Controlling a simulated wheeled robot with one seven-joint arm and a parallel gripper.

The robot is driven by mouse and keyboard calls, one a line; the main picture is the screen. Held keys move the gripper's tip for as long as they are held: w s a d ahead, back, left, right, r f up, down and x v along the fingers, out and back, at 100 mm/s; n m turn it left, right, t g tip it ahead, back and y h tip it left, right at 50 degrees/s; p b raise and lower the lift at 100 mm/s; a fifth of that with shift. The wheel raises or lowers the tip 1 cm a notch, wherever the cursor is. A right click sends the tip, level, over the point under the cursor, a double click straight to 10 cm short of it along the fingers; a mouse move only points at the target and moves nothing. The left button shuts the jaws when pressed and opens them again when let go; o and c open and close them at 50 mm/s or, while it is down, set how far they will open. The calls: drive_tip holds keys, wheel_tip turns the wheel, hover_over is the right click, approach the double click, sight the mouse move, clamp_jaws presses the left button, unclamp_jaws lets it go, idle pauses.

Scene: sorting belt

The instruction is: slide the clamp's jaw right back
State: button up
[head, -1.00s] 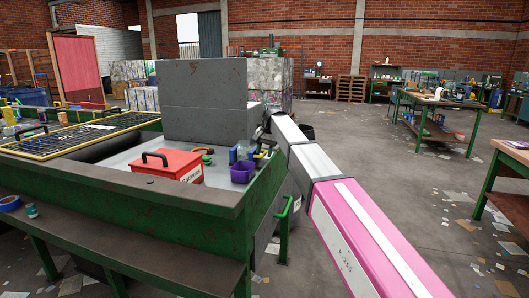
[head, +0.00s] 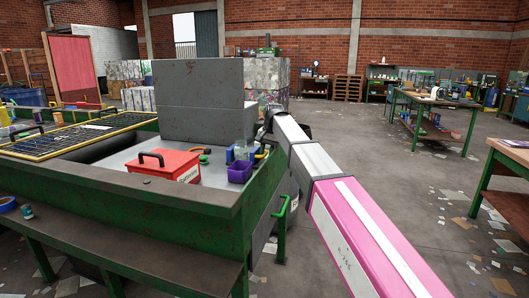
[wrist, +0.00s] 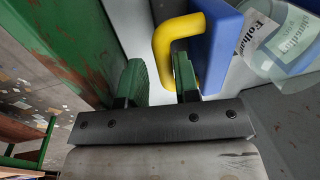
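The clamp shows in the wrist view as a blue block (wrist: 216,42) with a yellow curved handle-like piece (wrist: 163,42) on its left side. In the head view the clamp (head: 259,156) is small and partly hidden at the right end of the grey tabletop. My gripper (wrist: 157,82) is open, with two green fingertips apart. Its right fingertip overlaps the yellow piece in the picture; I cannot tell whether they touch.
A clear labelled container (wrist: 285,45) stands close right of the clamp. A purple bin (head: 240,172) and a red box (head: 163,166) with a black handle are on the tabletop. The bench's green rim (wrist: 75,40) runs close left of my gripper. A large grey block (head: 200,100) stands behind.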

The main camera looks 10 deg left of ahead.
drive_tip(key=shift+o, duration=0.5)
drive_tip(key=shift+r, duration=0.15)
wheel_tip(320, 180, up, 10)
drive_tip(key=d, duration=0.2)
drive_tip(key=shift+r, duration=0.2)
drive_tip(key=shift+s, duration=0.1)
